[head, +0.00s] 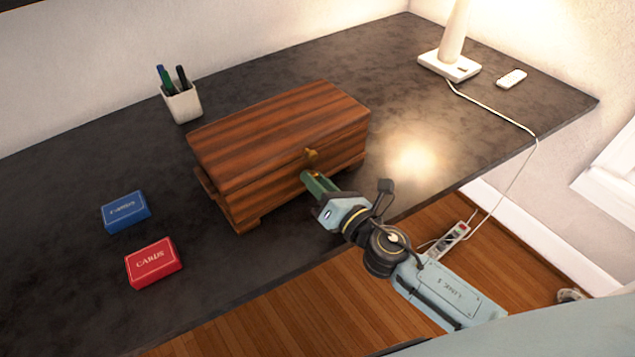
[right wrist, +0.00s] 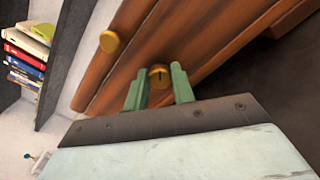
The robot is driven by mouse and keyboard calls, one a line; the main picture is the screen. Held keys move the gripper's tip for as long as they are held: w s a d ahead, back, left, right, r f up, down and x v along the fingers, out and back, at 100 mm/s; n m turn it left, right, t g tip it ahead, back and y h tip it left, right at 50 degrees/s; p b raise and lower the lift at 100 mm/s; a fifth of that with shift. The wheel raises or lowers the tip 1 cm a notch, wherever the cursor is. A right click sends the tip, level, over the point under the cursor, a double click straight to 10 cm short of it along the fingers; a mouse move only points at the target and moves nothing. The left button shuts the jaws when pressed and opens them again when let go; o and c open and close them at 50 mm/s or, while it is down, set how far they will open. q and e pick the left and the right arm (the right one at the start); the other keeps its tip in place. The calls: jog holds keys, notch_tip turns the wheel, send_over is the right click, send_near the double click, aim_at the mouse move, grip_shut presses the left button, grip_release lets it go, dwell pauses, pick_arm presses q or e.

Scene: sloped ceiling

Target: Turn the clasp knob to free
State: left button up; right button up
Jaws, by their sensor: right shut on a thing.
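A striped wooden box (head: 270,130) with a closed lid stands on the dark desk. A brass knob (head: 311,154) sits on its front near the lid seam. In the right wrist view, one brass knob (right wrist: 110,42) is clear of the fingers, and a second brass knob with a dark slot (right wrist: 159,76) sits between the green fingertips. My right gripper (head: 312,180) is at the box front, just below the knob seen in the head view. In the right wrist view, my right gripper (right wrist: 158,88) is shut on the slotted knob. My left gripper is not in view.
A blue card box (head: 125,212) and a red card box (head: 153,263) lie left of the wooden box. A pen cup (head: 182,103) stands behind. A lamp (head: 450,66) and a small white device (head: 511,78) are at the back right. The desk right of the box is clear.

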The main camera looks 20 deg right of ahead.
jog(key=shift+m, duration=0.9)
jog(key=m, duration=0.2)
jog(key=shift+m, duration=0.4)
jog(key=m, duration=0.3)
jog(key=shift+p, duration=0.35)
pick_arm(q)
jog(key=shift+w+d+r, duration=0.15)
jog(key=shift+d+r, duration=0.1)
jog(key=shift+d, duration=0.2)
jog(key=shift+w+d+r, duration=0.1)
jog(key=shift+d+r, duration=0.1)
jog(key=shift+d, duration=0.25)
pick_arm(e)
jog(key=shift+m, duration=0.3)
jog(key=shift+f, duration=0.1)
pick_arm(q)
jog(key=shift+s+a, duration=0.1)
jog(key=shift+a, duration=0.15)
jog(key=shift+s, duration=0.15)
pick_arm(e)
jog(key=o, duration=1)
jog(key=shift+s, duration=0.15)
